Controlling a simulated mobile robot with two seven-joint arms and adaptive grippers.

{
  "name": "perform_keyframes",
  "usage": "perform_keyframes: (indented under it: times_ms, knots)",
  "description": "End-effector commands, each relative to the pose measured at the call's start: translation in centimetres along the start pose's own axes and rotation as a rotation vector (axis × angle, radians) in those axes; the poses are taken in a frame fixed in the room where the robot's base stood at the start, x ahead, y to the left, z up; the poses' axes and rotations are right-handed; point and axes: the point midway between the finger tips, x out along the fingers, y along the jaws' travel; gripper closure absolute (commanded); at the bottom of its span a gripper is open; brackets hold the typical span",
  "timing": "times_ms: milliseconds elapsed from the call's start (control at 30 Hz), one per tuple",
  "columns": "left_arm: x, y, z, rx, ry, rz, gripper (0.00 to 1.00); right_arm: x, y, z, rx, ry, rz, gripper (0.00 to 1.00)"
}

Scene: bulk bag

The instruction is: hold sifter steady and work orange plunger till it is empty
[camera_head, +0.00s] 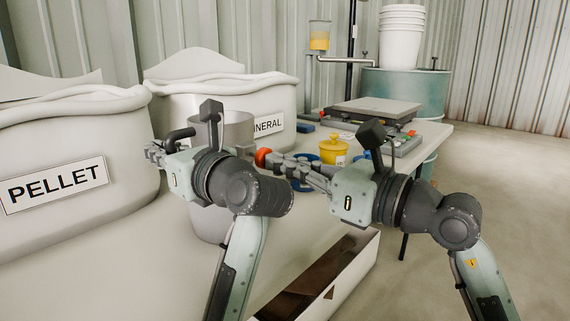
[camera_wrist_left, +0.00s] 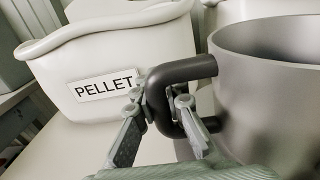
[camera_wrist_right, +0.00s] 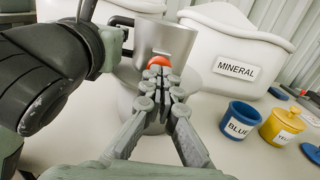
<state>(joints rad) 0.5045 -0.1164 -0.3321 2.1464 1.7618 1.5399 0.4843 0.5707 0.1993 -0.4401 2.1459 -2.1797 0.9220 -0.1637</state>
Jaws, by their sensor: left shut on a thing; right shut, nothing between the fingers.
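The sifter (camera_head: 238,128) is a grey metal cup with a black side handle (camera_wrist_left: 182,72). It stands upright over a pale round container (camera_head: 205,222). My left gripper (camera_wrist_left: 160,108) is shut on the handle; in the head view the grip is partly hidden by my wrist. The orange plunger (camera_wrist_right: 159,61) is a round knob on the sifter's side, also visible in the head view (camera_head: 262,157). My right gripper (camera_wrist_right: 158,74) is shut and empty, its tips right at the knob; I cannot tell if they touch. The sifter's contents are hidden.
Bins marked PELLET (camera_head: 75,135) and MINERAL (camera_head: 225,90) stand behind. A blue pot (camera_wrist_right: 239,120) and yellow lidded pot (camera_wrist_right: 280,127) are right of the sifter. A scale (camera_head: 375,109) sits further back. An open box (camera_head: 350,275) is in front.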

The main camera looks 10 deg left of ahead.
Motion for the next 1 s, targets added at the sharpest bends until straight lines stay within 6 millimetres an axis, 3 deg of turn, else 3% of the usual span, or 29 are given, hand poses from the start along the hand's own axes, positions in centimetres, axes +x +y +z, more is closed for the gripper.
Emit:
perform_keyframes:
  times_ms: [167, 1000]
  knots:
    - [0.0, 0.0, 0.0, 0.0, 0.0, 0.0, 1.0, 1.9, 0.0, 0.0, 0.0, -0.001, 0.001, 1.0]
    - [-0.1, -0.1, 0.0, 0.001, 0.0, -0.004, 1.0, 1.9, 0.1, 0.0, 0.0, 0.0, 0.003, 1.0]
